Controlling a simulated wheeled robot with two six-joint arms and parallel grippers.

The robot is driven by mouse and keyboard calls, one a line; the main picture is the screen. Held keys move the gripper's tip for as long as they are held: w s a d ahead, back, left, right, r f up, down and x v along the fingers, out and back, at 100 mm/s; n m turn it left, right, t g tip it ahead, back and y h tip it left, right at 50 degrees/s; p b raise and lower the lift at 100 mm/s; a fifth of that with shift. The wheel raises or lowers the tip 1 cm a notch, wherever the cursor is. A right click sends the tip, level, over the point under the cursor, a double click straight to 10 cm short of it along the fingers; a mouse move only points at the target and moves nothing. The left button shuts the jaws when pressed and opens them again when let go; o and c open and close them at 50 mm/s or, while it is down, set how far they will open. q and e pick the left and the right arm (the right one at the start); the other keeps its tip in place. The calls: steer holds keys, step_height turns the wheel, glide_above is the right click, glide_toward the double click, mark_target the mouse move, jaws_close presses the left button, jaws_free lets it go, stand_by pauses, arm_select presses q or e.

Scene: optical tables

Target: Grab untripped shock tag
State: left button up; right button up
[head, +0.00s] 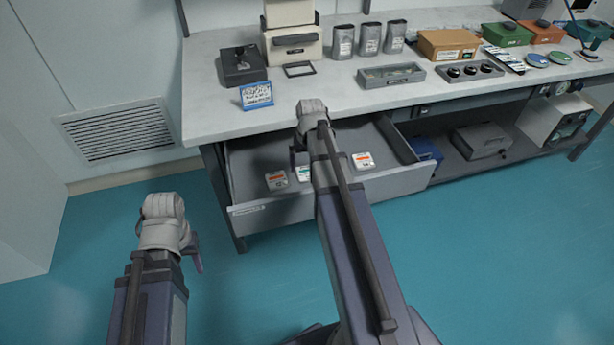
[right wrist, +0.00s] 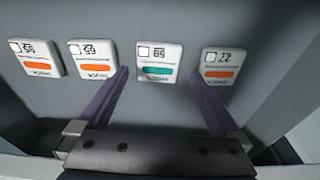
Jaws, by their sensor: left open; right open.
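Several flat white tags lie in the open drawer under the table. In the right wrist view one has a teal band (right wrist: 157,61); the others have orange bands: far left (right wrist: 38,58), left of the teal one (right wrist: 92,60), and right (right wrist: 223,65). In the head view the teal tag (head: 304,174) lies beside an orange one (head: 276,180), with another orange one (head: 363,162) to the right; my arm hides the rest. My right gripper (right wrist: 158,76) is open and empty, its fingers on either side of the teal tag in view; contact is unclear. My left gripper (head: 197,257) is open, away from the drawer.
The drawer (head: 330,193) is pulled out below the tabletop (head: 330,95), whose edge overhangs its back. A blue sign (head: 257,95), a grey tray (head: 390,76) and boxes stand above. Open floor (head: 480,240) lies in front. A lower shelf holds a grey case (head: 483,140).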

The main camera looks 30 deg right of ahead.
mark_target(307, 173)
steer(key=f+b, duration=0.2)
steer(key=f, duration=0.1)
steer(key=f+b, duration=0.1)
steer(key=shift+w+d+f+b, duration=0.25)
steer(key=shift+w+d+b, duration=0.05)
steer(key=shift+w+b, duration=0.1)
steer(key=shift+r, duration=0.1)
steer(key=shift+c, duration=0.2)
steer(key=c, duration=1.1)
steer(key=shift+r, duration=0.1)
step_height(307, 173, up, 10)
steer(key=p, duration=1)
